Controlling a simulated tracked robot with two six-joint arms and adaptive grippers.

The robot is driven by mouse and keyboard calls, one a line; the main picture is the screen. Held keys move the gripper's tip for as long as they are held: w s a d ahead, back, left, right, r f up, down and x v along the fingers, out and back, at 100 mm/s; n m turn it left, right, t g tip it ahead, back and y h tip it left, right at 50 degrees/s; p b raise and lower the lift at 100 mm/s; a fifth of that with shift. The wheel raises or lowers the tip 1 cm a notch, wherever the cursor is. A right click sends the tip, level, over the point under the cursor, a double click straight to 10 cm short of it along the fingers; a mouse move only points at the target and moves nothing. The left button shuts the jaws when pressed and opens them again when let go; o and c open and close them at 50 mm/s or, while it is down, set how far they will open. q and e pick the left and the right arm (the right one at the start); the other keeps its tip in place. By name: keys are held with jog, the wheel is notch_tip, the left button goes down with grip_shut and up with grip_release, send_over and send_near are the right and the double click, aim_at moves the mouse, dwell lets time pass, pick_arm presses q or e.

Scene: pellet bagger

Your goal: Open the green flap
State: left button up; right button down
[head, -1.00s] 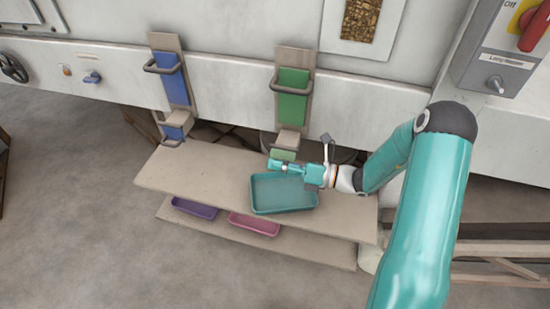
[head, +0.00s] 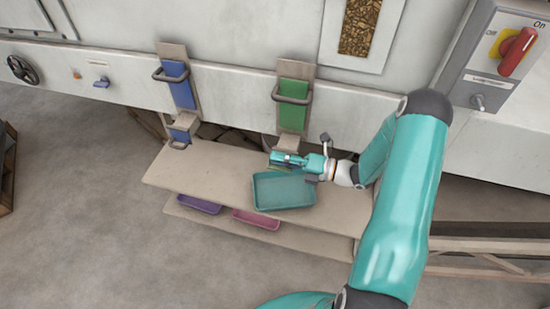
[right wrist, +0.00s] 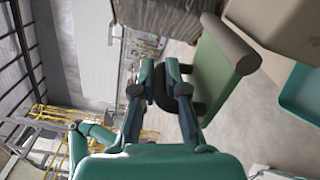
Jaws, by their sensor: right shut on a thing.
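The green flap (right wrist: 213,78) fills the right middle of the right wrist view, hanging from a grey-brown rounded bar and carrying a dark handle. My right gripper (right wrist: 168,82) is shut on that dark handle. In the head view my right gripper (head: 276,158) is at the foot of the green-fronted chute, just above the back edge of the teal tray. There it hides most of the flap, and only a pale green sliver shows. My left gripper is not in view.
The teal tray (head: 284,205) stands on the shelf (head: 215,192) below the chute. Purple (head: 199,204) and pink (head: 257,219) trays sit on the lower shelf. A blue-fronted chute (head: 178,85) is to the left. A switch box (head: 497,60) is at the upper right.

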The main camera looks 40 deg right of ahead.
jog(key=shift+d+f, duration=0.1)
jog(key=shift+d, duration=0.15)
jog(key=c, duration=1.5)
grip_release()
jog(key=shift+a, duration=0.1)
jog(key=v, duration=1.2)
jog(key=shift+f, duration=0.1)
